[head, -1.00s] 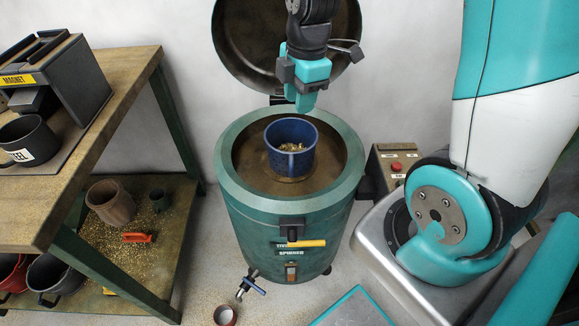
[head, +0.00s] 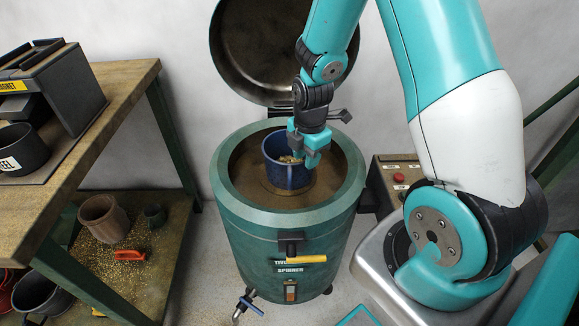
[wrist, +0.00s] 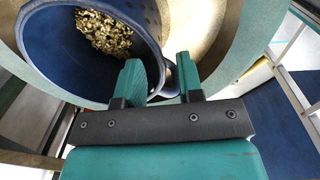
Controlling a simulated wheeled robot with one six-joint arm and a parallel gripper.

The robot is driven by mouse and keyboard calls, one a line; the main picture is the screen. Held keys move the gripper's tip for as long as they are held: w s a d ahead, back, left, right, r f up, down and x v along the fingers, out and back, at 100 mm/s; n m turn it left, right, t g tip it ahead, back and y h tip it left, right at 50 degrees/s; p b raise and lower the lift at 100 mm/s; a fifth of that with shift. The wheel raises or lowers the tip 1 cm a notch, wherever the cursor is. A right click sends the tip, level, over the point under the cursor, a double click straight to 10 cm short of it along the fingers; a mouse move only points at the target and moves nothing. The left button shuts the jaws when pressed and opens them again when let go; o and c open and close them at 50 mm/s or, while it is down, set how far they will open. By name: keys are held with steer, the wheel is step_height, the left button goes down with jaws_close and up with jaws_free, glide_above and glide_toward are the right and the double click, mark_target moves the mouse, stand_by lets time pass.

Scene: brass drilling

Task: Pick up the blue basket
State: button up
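The blue basket (head: 284,178) stands upright inside the open green spinner drum (head: 225,183), with brass-coloured chips in it. In the wrist view the basket (wrist: 52,62) fills the upper left, and the chips (wrist: 104,32) lie inside it. My gripper (head: 308,156) is down at the basket's right rim. In the wrist view my gripper (wrist: 160,78) has its fingers apart. The left finger overlaps the basket's inside and the right finger is outside, with the basket's wall between them. Whether either finger touches the wall is unclear.
The spinner's raised lid (head: 232,75) stands behind the basket. A control box with a red button (head: 398,178) is at right. A wooden workbench (head: 120,85) stands at left, with a magnet unit and a dark pot on top and more pots on its lower shelf.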

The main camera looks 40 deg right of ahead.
glide_above(305, 184)
step_height(305, 184, down, 5)
steer(key=shift+a, duration=0.1)
jaws_close()
